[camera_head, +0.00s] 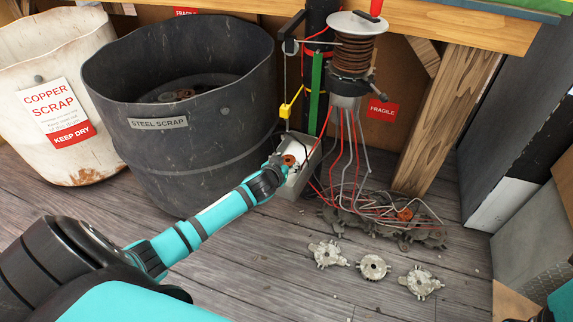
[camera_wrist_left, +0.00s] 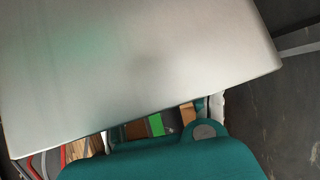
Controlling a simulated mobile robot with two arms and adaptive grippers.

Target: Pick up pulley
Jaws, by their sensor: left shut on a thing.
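My left gripper (camera_head: 277,166) reaches to a pale grey open box (camera_head: 301,181) on the floor beside the steel scrap bin. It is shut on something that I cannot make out. A small orange-brown round part (camera_head: 289,160) shows right at the fingertips, in or over the box; I cannot tell whether it is the pulley. In the left wrist view a smooth pale metal surface (camera_wrist_left: 130,70) fills most of the picture, close to a teal part of my gripper. The jaws' grip is hidden there. My right gripper is not in view.
A steel scrap bin (camera_head: 200,160) and a copper scrap bin (camera_head: 90,150) stand at left. Three metal parts (camera_head: 322,253) (camera_head: 373,267) (camera_head: 421,282) lie on the plank floor. A coil stand (camera_head: 352,55) trails wires over a dark pile (camera_head: 385,222). A wooden post (camera_head: 445,120) stands right.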

